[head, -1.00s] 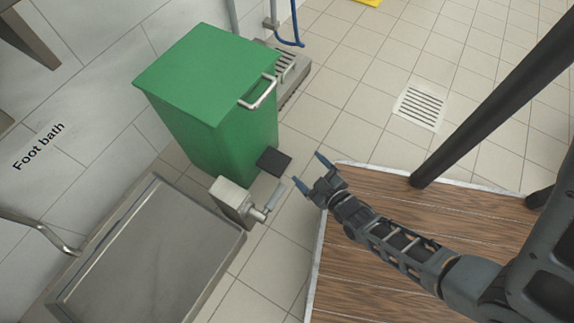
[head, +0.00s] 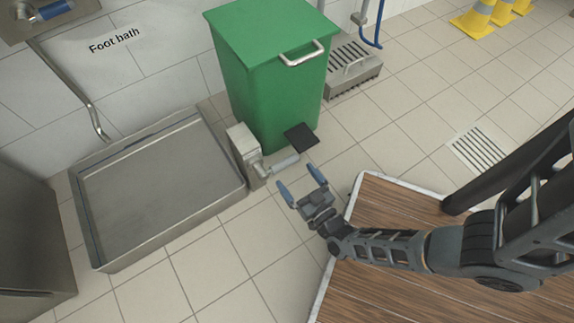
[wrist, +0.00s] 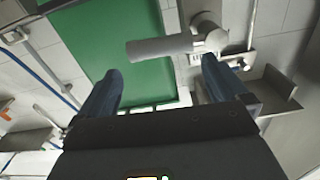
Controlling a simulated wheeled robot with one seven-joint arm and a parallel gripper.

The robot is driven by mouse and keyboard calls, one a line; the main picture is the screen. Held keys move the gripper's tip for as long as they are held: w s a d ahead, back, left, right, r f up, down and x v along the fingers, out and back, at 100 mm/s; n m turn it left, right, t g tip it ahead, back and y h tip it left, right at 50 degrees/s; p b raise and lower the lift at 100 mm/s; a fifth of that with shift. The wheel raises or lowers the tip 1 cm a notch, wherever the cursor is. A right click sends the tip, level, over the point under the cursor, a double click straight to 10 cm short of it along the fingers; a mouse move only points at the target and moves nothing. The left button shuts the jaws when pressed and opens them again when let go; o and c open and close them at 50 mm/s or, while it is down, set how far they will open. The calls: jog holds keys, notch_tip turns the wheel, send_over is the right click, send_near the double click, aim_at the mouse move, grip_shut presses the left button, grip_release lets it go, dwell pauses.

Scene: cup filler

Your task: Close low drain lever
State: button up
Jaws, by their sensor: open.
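The low drain lever (head: 284,164) is a short grey handle on a valve at the right end of the foot bath (head: 160,182), close to the floor. It sticks out to the right, in front of the green bin. In the wrist view the lever (wrist: 160,48) lies across the picture beyond the fingertips, its pivot at the right. My gripper (head: 302,182) is open and empty, with blue fingertips just below and right of the lever in the head view. In the wrist view my gripper (wrist: 158,80) has its fingers apart, with no clear contact with the lever.
A green bin (head: 270,80) with a black pedal (head: 301,138) stands close behind the lever. A wall tap (head: 52,10) is above the foot bath. Tiled floor in front is clear.

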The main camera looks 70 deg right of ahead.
aim_at(286, 163)
jog(key=shift+b+x, duration=0.7)
jog(key=shift+x, duration=2.5)
jog(key=shift+c, duration=0.5)
jog(key=c, duration=1.1)
jog(key=shift+r, duration=0.15)
jog(key=shift+r+p, duration=0.1)
jog(key=shift+p, duration=0.25)
jog(key=shift+n, duration=0.4)
jog(key=o, duration=1.2)
